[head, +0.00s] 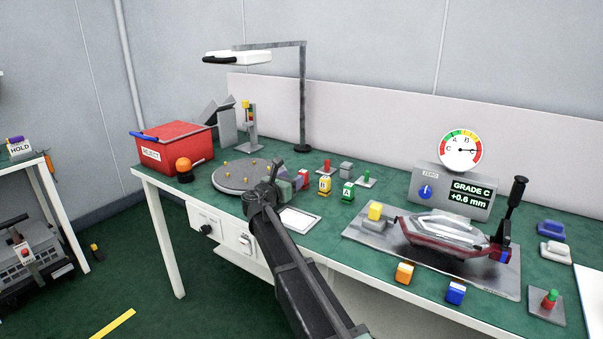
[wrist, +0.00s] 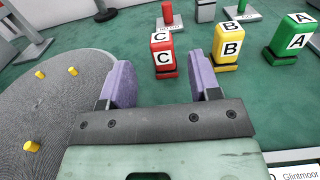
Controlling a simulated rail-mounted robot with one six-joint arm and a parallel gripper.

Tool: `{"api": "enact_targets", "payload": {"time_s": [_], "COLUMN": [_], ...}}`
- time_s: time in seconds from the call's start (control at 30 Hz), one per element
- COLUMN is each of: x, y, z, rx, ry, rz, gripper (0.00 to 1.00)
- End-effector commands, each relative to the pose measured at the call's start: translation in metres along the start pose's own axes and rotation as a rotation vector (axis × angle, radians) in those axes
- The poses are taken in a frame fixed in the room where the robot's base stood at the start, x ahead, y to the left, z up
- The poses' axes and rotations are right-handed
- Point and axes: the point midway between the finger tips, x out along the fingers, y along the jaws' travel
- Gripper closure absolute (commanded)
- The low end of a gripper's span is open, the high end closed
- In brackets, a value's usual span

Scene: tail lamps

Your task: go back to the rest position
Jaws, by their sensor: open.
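My gripper (wrist: 160,88) is open and empty in the wrist view, with its two purple-padded fingers apart over the green bench top. In the head view my gripper (head: 277,186) is over the bench beside the right edge of the grey round turntable (head: 228,184). Past the fingertips stand a red block marked C (wrist: 162,58), a yellow block marked B (wrist: 228,47) and a green block marked A (wrist: 290,42). The red block is partly hidden by my gripper in the head view. A tail lamp (head: 447,232) lies in a fixture on the grey plate to the right.
A red REJECT bin (head: 175,148) and an orange dome (head: 184,168) stand at the left. A lamp post (head: 303,100) rises behind my gripper. A gauge box (head: 450,192) reads GRADE C, +0.6 mm. A lever (head: 514,200) stands up at the right.

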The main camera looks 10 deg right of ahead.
Motion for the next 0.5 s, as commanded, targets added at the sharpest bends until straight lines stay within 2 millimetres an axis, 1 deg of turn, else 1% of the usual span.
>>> {"api": "enact_targets", "payload": {"time_s": [0.03,0.13,0.23,0.5], "x": [-0.011,-0.024,-0.029,-0.030], "y": [-0.001,-0.001,0.000,0.000], "z": [0.000,0.000,0.000,0.001], "rx": [0.000,0.000,0.000,0.007], "ry": [0.000,0.000,0.000,0.003], "rz": [0.002,0.000,0.000,0.000], "gripper": [0.43,0.43,0.43,0.43]}}
